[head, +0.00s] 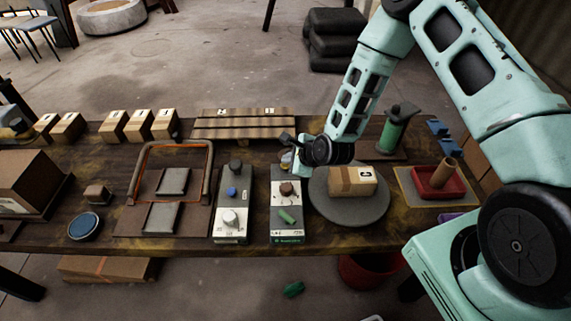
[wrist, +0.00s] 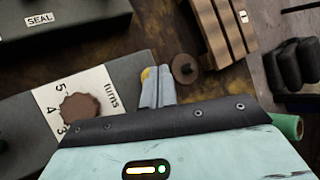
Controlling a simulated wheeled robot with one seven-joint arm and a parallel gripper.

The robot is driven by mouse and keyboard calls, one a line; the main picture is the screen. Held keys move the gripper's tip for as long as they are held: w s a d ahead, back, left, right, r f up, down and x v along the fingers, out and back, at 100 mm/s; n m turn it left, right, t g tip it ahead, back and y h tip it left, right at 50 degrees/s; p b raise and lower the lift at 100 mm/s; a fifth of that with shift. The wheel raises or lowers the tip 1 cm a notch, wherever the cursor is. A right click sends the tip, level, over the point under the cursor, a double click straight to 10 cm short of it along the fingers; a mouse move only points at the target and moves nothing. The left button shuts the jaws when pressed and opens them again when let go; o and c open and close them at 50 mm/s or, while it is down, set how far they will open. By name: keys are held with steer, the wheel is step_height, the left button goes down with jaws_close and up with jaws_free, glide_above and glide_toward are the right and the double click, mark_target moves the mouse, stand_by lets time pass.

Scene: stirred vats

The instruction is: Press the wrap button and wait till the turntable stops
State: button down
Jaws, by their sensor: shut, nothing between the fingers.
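The control box (head: 288,232) stands mid-table, with a brown knob (head: 286,188) and a green button-like piece (head: 287,215); its lettering is too small to read. In the wrist view the knob (wrist: 80,108) sits beside the word "turns" and several numbers. The grey round turntable (head: 350,213) is right of the box and carries a cardboard box (head: 352,182) marked C. My gripper (head: 286,158) is shut and empty above the far end of the control box. Its fingers (wrist: 157,88) also show in the wrist view. One picture cannot show whether the turntable turns.
A second control box (head: 231,236) with a blue button stands to the left; a SEAL label (wrist: 40,20) shows in the wrist view. A green roll (head: 392,132) stands behind the turntable, and a red tray (head: 438,193) is right. A slatted pallet (head: 240,124) lies behind.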

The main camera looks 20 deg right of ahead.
steer(key=shift+f+b, duration=0.4)
steer(key=shift+f, duration=0.15)
steer(key=shift+r, duration=0.15)
stand_by(0.5)
steer(key=shift+r+p, duration=0.7)
steer(key=shift+r, duration=0.2)
